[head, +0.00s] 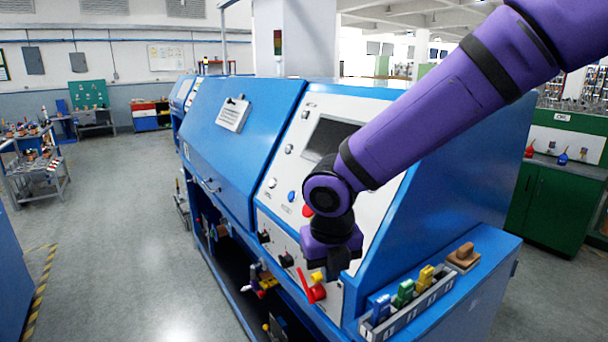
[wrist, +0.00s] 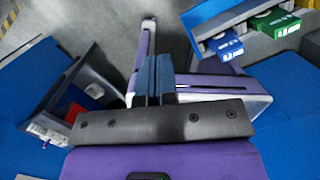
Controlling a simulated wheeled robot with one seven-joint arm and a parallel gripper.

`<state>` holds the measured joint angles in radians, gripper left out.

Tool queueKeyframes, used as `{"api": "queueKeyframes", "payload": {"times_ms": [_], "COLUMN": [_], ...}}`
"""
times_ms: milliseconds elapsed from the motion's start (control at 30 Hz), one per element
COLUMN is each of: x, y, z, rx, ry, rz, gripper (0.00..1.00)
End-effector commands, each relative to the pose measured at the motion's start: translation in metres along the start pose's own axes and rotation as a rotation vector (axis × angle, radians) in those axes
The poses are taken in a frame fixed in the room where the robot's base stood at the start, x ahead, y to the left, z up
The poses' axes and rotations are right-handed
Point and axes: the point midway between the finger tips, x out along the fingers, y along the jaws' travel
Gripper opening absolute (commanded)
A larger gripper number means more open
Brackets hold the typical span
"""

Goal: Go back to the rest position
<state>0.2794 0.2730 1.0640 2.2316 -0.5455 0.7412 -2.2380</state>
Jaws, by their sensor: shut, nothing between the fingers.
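My gripper (head: 330,268) hangs at the end of my purple arm, in front of the lower control panel of the blue machine (head: 240,140). In the head view the fingertips are hard to make out against the dark parts behind them. In the wrist view the two dark blue fingers of my gripper (wrist: 153,78) are together, with nothing between them.
A rack (head: 400,318) with blue, green and yellow tagged pieces sits on the machine's right ledge. A brown block (head: 463,256) lies beside it. A green cabinet (head: 550,200) stands at the right. The floor (head: 120,230) on the left is open up to a cluttered cart (head: 40,175).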

Motion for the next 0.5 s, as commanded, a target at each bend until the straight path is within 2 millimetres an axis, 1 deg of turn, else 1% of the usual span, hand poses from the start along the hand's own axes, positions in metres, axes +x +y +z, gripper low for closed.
{"api": "queueKeyframes", "payload": {"times_ms": [167, 267, 367, 500], "x": [-0.008, -0.016, -0.030, -0.054], "y": [-0.024, -0.043, -0.067, -0.101], "z": [-0.006, -0.011, -0.019, -0.036], "rx": [0.231, 0.419, 0.671, 1.068], "ry": [-0.017, -0.037, -0.075, -0.146], "rz": [-0.065, -0.105, -0.146, -0.175], "gripper": [0.00, 0.00, 0.00, 0.00]}}
